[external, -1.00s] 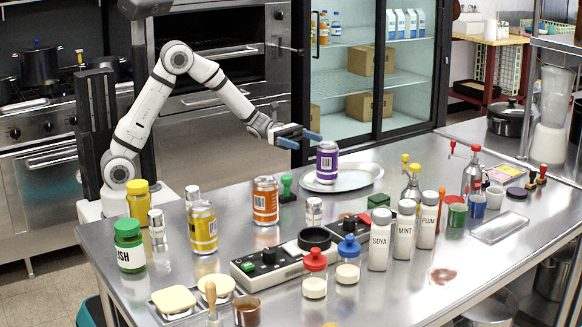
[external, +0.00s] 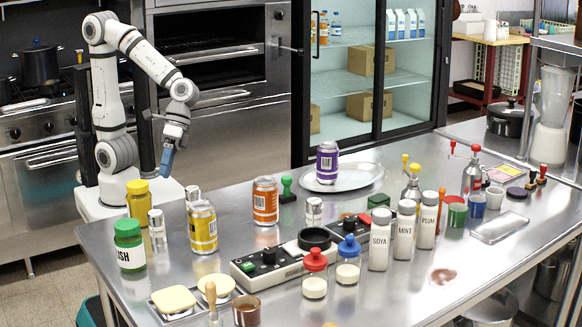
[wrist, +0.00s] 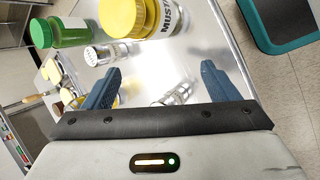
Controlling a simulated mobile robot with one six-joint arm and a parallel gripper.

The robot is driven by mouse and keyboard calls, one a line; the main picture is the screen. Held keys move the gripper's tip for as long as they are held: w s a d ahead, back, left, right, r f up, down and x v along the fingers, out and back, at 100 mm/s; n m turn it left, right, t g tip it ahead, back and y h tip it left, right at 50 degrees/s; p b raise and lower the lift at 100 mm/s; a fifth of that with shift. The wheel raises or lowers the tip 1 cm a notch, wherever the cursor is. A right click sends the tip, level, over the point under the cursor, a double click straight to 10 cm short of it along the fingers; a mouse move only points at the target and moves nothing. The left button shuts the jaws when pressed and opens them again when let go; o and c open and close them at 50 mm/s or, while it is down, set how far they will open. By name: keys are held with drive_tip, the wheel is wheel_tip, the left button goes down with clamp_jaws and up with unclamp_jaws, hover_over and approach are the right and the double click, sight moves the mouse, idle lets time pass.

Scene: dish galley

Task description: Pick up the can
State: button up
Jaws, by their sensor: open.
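Three cans show in the external view. The purple can (external: 327,163) stands upright on the oval metal platter (external: 360,177). The orange can (external: 265,202) and the yellow can (external: 202,227) stand upright on the steel counter to its left. My gripper (external: 168,162) points down near the counter's back left edge, well left of the purple can and apart from all three cans. In the wrist view its two blue fingers (wrist: 160,85) are spread, with no object held between them. The purple can is not seen in the wrist view.
A yellow mustard jar (external: 139,201), a green-lidded jar (external: 129,247) and metal shakers (external: 157,229) stand close to my gripper. A control panel (external: 270,268) and several bottles, including the soya bottle (external: 379,240), occupy the middle of the counter.

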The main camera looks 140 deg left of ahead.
drive_tip(key=s+d+r+m+y+p, duration=0.2)
drive_tip(key=s+d+m+y, duration=0.2)
drive_tip(key=s+m, duration=0.4)
drive_tip(key=m, duration=0.2)
drive_tip(key=shift+d+m+g+y, duration=0.3)
drive_tip(key=shift+d+g+y, duration=0.05)
drive_tip(key=shift+g+y, duration=0.05)
drive_tip(key=shift+o, duration=0.5)
drive_tip(key=shift+s+m+y, duration=0.25)
drive_tip(key=shift+m+y, duration=0.05)
drive_tip(key=shift+m, duration=0.4)
drive_tip(key=shift+a, duration=0.1)
